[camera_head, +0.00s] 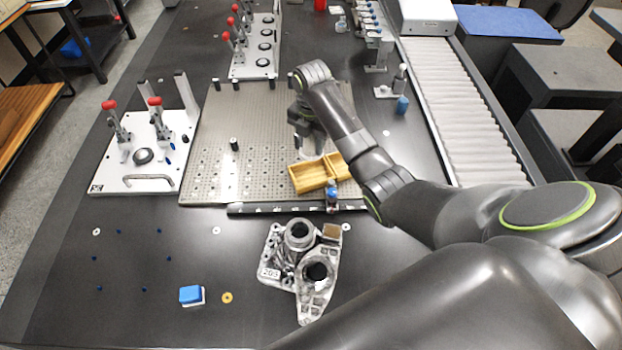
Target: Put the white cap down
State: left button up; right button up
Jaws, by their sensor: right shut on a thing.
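My right gripper (307,155) points down over the grey perforated plate (215,150), just behind a yellow wooden tray (308,177). It is shut on a small pale thing, taken to be the white cap; the fingers and my arm hide most of it, so its shape is not clear. Whether it touches the plate cannot be told. My left gripper is not in view.
A white fixture with red-handled clamps (130,170) stands at the left. A grey metal casting (300,265) and a blue-topped block (191,295) lie in front. A roller conveyor (460,110) runs along the right. The plate's left part is mostly clear.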

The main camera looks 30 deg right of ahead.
aim_at(310, 157)
jog(key=f, duration=0.5)
jog(key=shift+a+f, duration=0.2)
jog(key=shift+f, duration=2.2)
jog(key=shift+f, duration=0.15)
jog(key=o, duration=0.7)
notch_tip(310, 157, up, 12)
jog(key=shift+r, duration=0.2)
